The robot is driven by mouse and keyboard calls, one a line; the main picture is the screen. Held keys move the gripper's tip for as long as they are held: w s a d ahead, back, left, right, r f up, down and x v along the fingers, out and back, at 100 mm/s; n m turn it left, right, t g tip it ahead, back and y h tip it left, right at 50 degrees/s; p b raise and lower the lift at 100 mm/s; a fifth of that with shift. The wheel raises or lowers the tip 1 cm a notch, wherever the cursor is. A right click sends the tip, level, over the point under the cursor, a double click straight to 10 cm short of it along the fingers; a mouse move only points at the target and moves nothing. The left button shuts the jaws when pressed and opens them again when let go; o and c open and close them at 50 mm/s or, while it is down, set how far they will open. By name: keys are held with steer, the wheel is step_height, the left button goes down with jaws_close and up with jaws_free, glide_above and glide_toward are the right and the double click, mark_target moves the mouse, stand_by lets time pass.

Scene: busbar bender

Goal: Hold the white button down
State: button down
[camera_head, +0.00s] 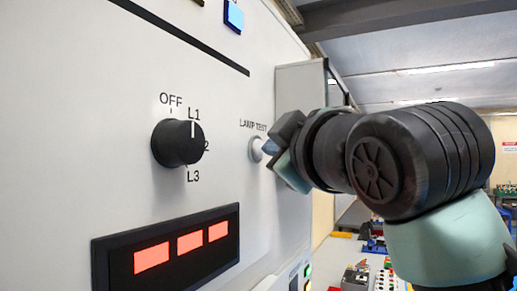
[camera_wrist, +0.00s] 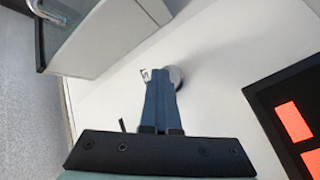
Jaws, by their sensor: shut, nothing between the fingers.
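The white button (camera_head: 256,149) is a small round knob on the grey-white panel, under the label "LAMP TEST", in the head view. In the wrist view the button (camera_wrist: 176,76) shows as a pale round cap just past the fingertips, partly covered by them. My gripper (camera_head: 270,147) is shut and empty. Its blue fingers also show in the wrist view (camera_wrist: 160,74), pointing at the button. The fingertips are at the button's face or very close to it. I cannot tell whether they press it in.
A black rotary knob (camera_head: 177,143) marked OFF, L1 and L3 is left of the button. A black display with red segments (camera_head: 167,248) is below it. A grey box (camera_head: 300,88) juts out behind my gripper. A blue square (camera_head: 233,15) is at the top.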

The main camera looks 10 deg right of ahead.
steer(key=shift+s+d, duration=0.5)
steer(key=shift+d, duration=0.15)
steer(key=shift+s+d, duration=0.7)
steer(key=shift+d, duration=0.35)
steer(key=shift+s+d, duration=0.65)
steer(key=shift+d, duration=0.35)
steer(key=s+a+f+m+t+b, duration=0.3)
steer(key=a+f+m+t, duration=0.15)
steer(key=a, duration=0.45)
steer(key=s+a+f+m+t+h, duration=0.1)
steer(key=s+a+m+t, duration=0.1)
steer(key=s, duration=0.3)
steer(key=s+a+f+m+t+h+b, duration=0.1)
steer(key=s+m+t+h, duration=0.1)
steer(key=s+m, duration=0.2)
steer(key=shift+s+a+f+m, duration=0.35)
steer(key=shift+a+m, duration=0.05)
steer(key=shift+m, duration=0.25)
steer(key=c, duration=1.5)
jaws_free()
steer(key=shift+c, duration=0.2)
